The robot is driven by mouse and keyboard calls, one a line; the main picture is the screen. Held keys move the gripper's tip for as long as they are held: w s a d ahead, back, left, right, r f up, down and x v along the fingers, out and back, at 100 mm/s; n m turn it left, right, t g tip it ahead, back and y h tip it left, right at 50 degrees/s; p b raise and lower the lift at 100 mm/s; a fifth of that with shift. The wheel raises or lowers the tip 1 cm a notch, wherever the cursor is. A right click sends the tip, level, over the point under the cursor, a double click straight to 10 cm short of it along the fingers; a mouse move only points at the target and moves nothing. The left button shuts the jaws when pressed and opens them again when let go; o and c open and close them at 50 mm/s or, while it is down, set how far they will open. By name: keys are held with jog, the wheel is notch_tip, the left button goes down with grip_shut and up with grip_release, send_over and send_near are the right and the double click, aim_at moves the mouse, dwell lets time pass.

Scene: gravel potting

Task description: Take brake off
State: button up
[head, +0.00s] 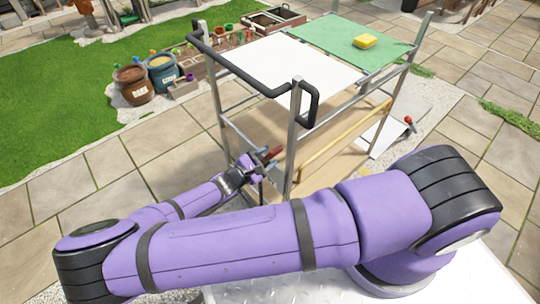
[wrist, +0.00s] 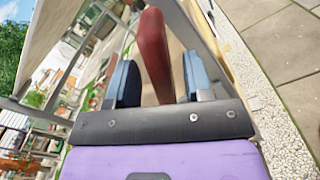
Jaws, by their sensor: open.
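The brake seems to be the red lever (head: 274,153) low at the near end of the metal cart (head: 296,125). In the wrist view the red lever (wrist: 154,50) stands between my two blue fingers, with a visible gap on the right side. My gripper (head: 266,160) is open around the lever and not closed on it; it also shows in the wrist view (wrist: 161,82). The lever's lower end is hidden behind my gripper's dark front edge.
Pots (head: 133,84) stand left on gravel. Paving is open at left.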

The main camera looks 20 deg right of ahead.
jog(key=shift+w+d, duration=0.15)
jog(key=shift+d, duration=0.35)
grip_shut()
jog(key=shift+w, duration=0.1)
